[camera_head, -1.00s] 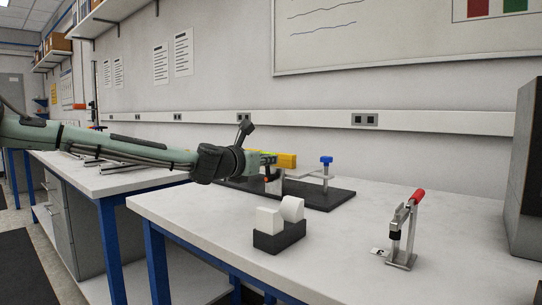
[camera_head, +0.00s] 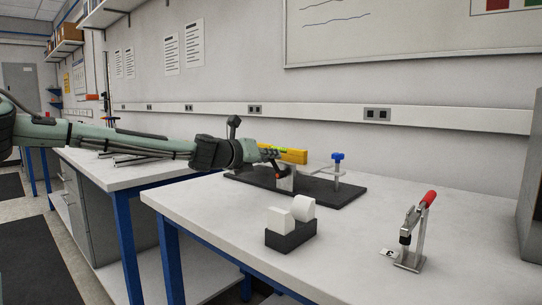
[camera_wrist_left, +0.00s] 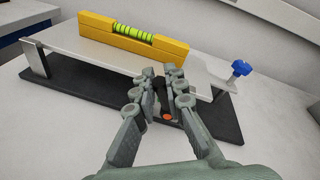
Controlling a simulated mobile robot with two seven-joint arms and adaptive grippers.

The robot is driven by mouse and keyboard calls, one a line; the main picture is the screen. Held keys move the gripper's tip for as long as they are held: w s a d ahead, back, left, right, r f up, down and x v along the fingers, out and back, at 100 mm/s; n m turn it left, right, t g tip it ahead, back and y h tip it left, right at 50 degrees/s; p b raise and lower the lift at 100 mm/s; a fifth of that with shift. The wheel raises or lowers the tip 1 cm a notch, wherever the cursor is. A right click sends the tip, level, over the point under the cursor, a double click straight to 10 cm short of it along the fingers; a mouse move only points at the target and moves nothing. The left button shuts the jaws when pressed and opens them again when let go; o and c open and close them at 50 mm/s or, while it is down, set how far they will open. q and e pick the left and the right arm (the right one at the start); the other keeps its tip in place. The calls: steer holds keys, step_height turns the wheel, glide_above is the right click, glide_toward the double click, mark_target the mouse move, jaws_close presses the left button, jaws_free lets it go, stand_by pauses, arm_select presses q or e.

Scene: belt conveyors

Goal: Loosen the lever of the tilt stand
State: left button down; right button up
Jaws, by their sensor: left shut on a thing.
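The tilt stand has a black base (camera_head: 335,192) on the white bench and a pale plate (camera_wrist_left: 90,56) above it. A yellow spirit level (camera_head: 290,155) with a green vial lies on the plate; it also shows in the left wrist view (camera_wrist_left: 130,38). A blue knob (camera_head: 338,157) stands at the right end. My left gripper (camera_head: 274,160) is at the stand's front edge, its fingers closed around the dark lever (camera_wrist_left: 168,100), which has an orange spot near its end. The fingers hide part of the lever. My right gripper is not in view.
A black holder (camera_head: 291,238) with white blocks stands in front of the stand. A toggle clamp (camera_head: 411,252) with a red handle stands to the right, beside a small label. A grey box (camera_head: 531,185) is at the far right. The bench between them is clear.

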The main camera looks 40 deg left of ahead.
arm_select(q)
steer(key=shift+f, duration=0.1)
steer(key=c, duration=1.6)
jaws_free()
steer(key=shift+o, duration=0.2)
steer(key=s+r, duration=0.2)
steer(key=s, duration=1)
steer(key=shift+d+r, duration=0.2)
steer(key=shift+w, duration=0.1)
